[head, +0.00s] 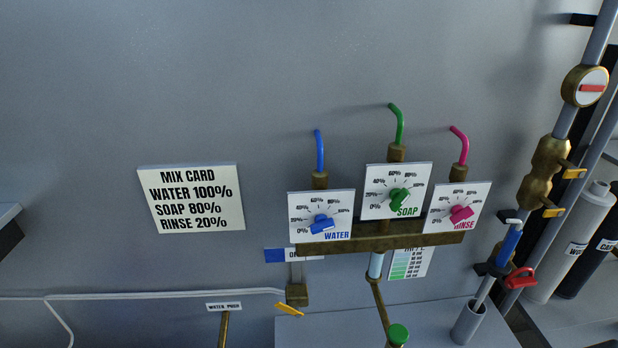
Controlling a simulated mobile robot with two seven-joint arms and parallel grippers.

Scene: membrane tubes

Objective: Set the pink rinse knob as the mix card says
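The mix card (196,198) is on the grey wall at left and reads WATER 100%, SOAP 80%, RINSE 20%. The pink rinse knob (461,214) sits low on the white RINSE dial plate (476,198), the rightmost of three. Its long body lies tilted across the dial, lower at left and higher at right. I cannot tell exactly which mark it points at. The blue water knob (321,224) and green soap knob (399,198) are on the plates to its left. Neither of my grippers is in view, and nothing touches the knobs.
A brass bar (380,243) runs below the plates, and blue, green and pink bent tubes (459,140) rise above them. At right are a pipe with a brass valve body (541,172), a red clip (520,279) and a grey cylinder (573,245). The space before the plates looks clear.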

